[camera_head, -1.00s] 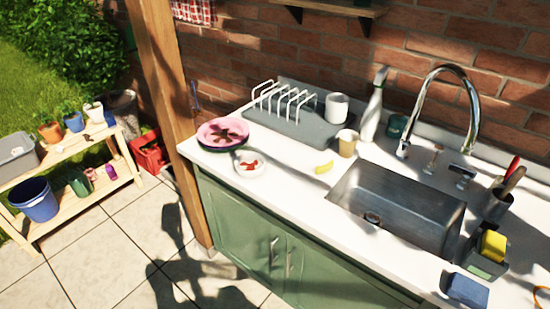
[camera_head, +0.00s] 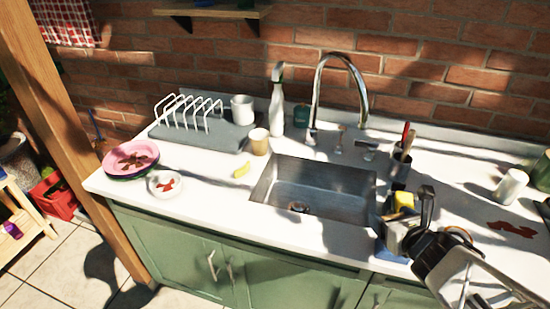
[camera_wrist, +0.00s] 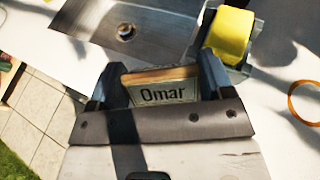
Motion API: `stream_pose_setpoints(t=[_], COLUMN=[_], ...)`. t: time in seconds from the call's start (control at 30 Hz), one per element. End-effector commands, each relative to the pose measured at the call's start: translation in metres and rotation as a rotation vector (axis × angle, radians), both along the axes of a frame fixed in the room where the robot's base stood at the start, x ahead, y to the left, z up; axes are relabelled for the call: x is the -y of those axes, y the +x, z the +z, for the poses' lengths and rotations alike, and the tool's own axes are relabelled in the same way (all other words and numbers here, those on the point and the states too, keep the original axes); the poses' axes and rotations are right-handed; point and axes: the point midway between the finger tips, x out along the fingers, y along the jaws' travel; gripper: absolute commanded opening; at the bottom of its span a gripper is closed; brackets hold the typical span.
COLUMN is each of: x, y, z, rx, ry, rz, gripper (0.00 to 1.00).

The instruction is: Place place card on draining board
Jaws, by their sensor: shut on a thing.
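The place card (camera_wrist: 161,93) reads "Omar" and sits between the fingers of my gripper (camera_wrist: 160,78) in the wrist view. My gripper (camera_head: 408,208) is shut on it, above the counter at the right front corner of the sink. In the head view the card is small and mostly hidden by the gripper. The grey draining board (camera_head: 212,139) lies on the counter at the back left, against the brick wall. A white wire rack (camera_head: 188,112) and a white mug (camera_head: 242,109) stand on it; its front right part is bare.
The sink (camera_head: 318,190) lies between my gripper and the board. A tall faucet (camera_head: 342,85), a spray bottle (camera_head: 276,105) and a beige cup (camera_head: 259,142) stand behind or beside it. A yellow sponge (camera_wrist: 232,36) in a caddy is close to my gripper.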

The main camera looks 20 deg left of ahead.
Motion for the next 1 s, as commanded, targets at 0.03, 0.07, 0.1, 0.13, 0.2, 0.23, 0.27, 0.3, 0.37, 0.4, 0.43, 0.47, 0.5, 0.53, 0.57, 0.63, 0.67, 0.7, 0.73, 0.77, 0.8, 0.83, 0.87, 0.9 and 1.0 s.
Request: stream_pose_setpoints(t=[0.03, 0.07, 0.1, 0.13, 0.2, 0.23, 0.27, 0.3, 0.37, 0.4, 0.43, 0.47, 0.5, 0.53, 0.57, 0.63, 0.67, 0.7, 0.73, 0.77, 0.8, 0.83, 0.87, 0.9, 1.0], x=[-0.009, -0.014, -0.021, -0.026, -0.038, -0.044, -0.049, -0.057, -0.068, -0.076, -0.082, -0.088, -0.096, -0.102, -0.108, -0.122, -0.128, -0.137, -0.143, -0.149, -0.158, -0.164, -0.171, -0.18, -0.201], y=[0.004, 0.007, 0.009, 0.011, 0.016, 0.018, 0.02, 0.022, 0.026, 0.028, 0.029, 0.031, 0.032, 0.034, 0.035, 0.037, 0.039, 0.04, 0.04, 0.041, 0.042, 0.043, 0.043, 0.043, 0.044], z=[0.001, 0.001, 0.002, 0.003, 0.004, 0.004, 0.005, 0.005, 0.006, 0.006, 0.006, 0.006, 0.007, 0.007, 0.007, 0.007, 0.007, 0.007, 0.007, 0.006, 0.006, 0.006, 0.006, 0.005, 0.005], rx=[-0.001, -0.001, 0.0, -0.001, 0.001, 0.001, 0.001, 0.0, 0.001, 0.002, 0.0, 0.001, 0.001, 0.001, 0.001, 0.001, 0.001, 0.001, 0.001, 0.0, 0.0, 0.0, 0.001, -0.001, 0.0], ry=[-0.002, -0.002, -0.002, -0.002, -0.001, -0.003, -0.003, -0.004, -0.004, -0.003, -0.004, -0.004, -0.004, -0.005, -0.005, -0.003, -0.004, -0.004, -0.005, -0.005, -0.005, -0.004, -0.004, -0.004, -0.004], rz=[0.026, 0.042, 0.06, 0.075, 0.11, 0.125, 0.141, 0.161, 0.193, 0.213, 0.229, 0.245, 0.265, 0.282, 0.297, 0.334, 0.35, 0.37, 0.385, 0.402, 0.423, 0.439, 0.455, 0.476, 0.528], gripper=[0.51, 0.51, 0.51, 0.51, 0.51, 0.51, 0.51, 0.51, 0.51, 0.51, 0.51, 0.51, 0.51, 0.51, 0.51, 0.51, 0.51, 0.51, 0.51, 0.51, 0.51, 0.51, 0.51, 0.51, 0.51])
